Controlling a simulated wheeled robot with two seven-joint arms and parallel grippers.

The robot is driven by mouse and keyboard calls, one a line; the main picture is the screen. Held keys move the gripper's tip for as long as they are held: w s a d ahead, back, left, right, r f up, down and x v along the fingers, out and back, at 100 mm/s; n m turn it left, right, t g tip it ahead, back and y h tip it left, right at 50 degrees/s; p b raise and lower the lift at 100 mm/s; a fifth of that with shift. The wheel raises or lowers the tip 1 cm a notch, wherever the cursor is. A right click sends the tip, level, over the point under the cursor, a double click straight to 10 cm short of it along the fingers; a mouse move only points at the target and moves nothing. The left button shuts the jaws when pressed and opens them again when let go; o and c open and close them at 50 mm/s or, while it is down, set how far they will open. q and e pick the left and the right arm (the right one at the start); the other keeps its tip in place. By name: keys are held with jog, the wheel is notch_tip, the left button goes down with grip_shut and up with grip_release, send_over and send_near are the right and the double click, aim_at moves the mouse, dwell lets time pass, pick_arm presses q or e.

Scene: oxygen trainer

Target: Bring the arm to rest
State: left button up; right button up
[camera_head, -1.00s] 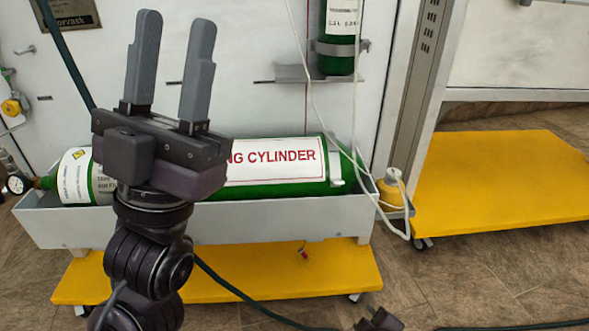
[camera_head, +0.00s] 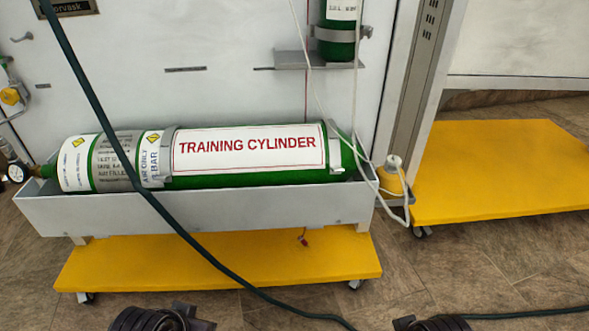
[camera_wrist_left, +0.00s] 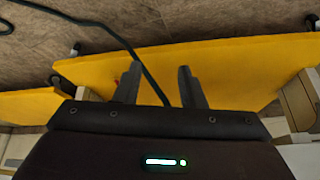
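My left gripper (camera_wrist_left: 159,68) shows in the left wrist view, its two grey fingers apart with nothing between them. The floor, a yellow wheeled base and a dark hose lie beyond the fingers. In the head view only dark parts of my arms show at the bottom edge, one left of centre and one right of centre. The fingers of both grippers are out of that view. The green training cylinder (camera_head: 245,182) lies level in its grey trough (camera_head: 250,216), clear of my arms.
A dark green hose (camera_head: 150,195) crosses in front of the trough and runs along the floor. Yellow wheeled bases (camera_head: 230,262) stand below the trough and at the right (camera_head: 500,175). A thin white tube (camera_head: 408,200) hangs near the post. A small green cylinder (camera_head: 337,48) stands above.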

pick_arm(q)
jog(key=s+a+f+g+p, duration=0.1)
jog(key=s+f+g+p, duration=0.35)
jog(key=p, duration=2.15)
jog(key=s+a+p, duration=0.1)
jog(key=s+p, duration=0.9)
jog(key=s+a+r+p, duration=0.1)
jog(key=s+a+p, duration=0.1)
jog(key=s+p, duration=0.8)
jog(key=shift+s+a+r+y+p, duration=0.2)
jog(key=shift+a+y+p, duration=0.1)
jog(key=shift+p, duration=0.25)
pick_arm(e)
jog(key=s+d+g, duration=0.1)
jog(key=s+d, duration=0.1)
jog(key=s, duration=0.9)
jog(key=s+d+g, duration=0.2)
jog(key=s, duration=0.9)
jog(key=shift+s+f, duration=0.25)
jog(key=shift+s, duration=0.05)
